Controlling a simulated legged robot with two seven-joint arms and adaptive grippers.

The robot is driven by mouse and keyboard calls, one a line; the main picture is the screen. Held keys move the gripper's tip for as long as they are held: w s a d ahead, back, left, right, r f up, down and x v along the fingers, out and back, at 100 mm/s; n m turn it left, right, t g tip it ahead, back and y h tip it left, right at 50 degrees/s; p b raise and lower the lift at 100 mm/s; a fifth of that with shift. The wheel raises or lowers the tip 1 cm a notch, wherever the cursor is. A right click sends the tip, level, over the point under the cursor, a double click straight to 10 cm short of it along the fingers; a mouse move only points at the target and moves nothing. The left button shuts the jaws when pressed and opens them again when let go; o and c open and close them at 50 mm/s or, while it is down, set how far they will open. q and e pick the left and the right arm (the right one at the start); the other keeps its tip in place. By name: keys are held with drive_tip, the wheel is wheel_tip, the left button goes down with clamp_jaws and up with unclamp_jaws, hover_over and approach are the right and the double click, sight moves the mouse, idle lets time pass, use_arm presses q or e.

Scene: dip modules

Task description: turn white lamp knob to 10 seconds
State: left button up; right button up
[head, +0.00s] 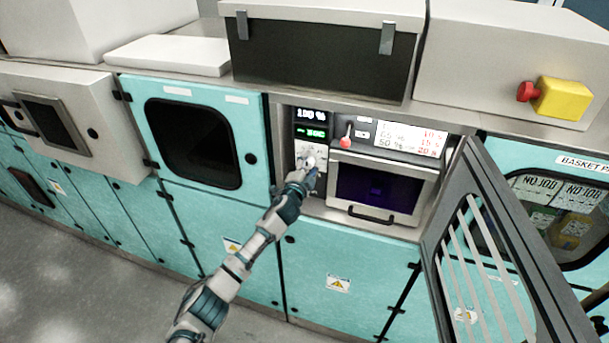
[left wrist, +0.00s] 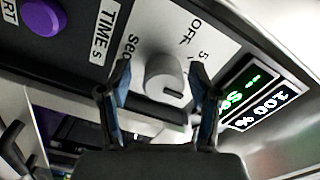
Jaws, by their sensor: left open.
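The white lamp knob (left wrist: 165,76) is in the left wrist view, on a panel with a white dial label reading "OFF" and "5". A "TIME s" label (left wrist: 107,31) is beside it. My left gripper (left wrist: 160,68) is open, with one finger on each side of the knob; I cannot tell whether they touch it. In the head view my left gripper (head: 304,166) is at the control panel, left of the small dark window, and mostly hides the knob. The displays read "100 %" (head: 311,114) and, in green, a dash and "SEC" (head: 311,132). My right gripper is not in view.
A red lever (head: 347,135) and a printed time chart (head: 411,141) are right of the panel. A barred grey door (head: 490,240) stands open at the right. A purple button (left wrist: 43,17) is at the upper left of the wrist view. Teal cabinets (head: 345,265) are below.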

use_arm(q)
drive_tip(key=v, duration=1.1)
drive_tip(key=shift+s, duration=0.35)
drive_tip(key=s+a+f+n+g+y+b, duration=0.15)
drive_tip(key=a+f, duration=0.25)
drive_tip(key=f, duration=1)
drive_tip(key=a+f+n+g+y+b, duration=0.1)
drive_tip(key=a+f+n+g, duration=0.15)
drive_tip(key=f, duration=1.15)
drive_tip(key=s+a+f+n+g+y+b, duration=0.1)
drive_tip(key=s+a+f+n+g, duration=0.15)
drive_tip(key=s+f, duration=0.7)
drive_tip(key=s+a+f+n+g+b, duration=0.1)
drive_tip(key=s+a+f, duration=0.35)
drive_tip(key=f, duration=0.95)
drive_tip(key=s+a+f+n+g+y, duration=0.1)
drive_tip(key=s+a+f+n+g, duration=0.15)
drive_tip(key=s+f, duration=0.65)
drive_tip(key=s+a+f+n+g+b, duration=0.1)
drive_tip(key=s+f, duration=0.5)
drive_tip(key=s, duration=0.7)
drive_tip(key=s+a+f+n+g+b, duration=0.1)
drive_tip(key=s+a+f+g, duration=0.1)
drive_tip(key=s+f, duration=0.5)
drive_tip(key=s+a+f+n+g+y+b, duration=0.1)
drive_tip(key=s+f, duration=0.6)
drive_tip(key=s, duration=1.3)
drive_tip(key=shift+a+f+n+g, duration=0.25)
drive_tip(key=shift+a+n+g, duration=0.4)
drive_tip(key=shift+g, duration=0.45)
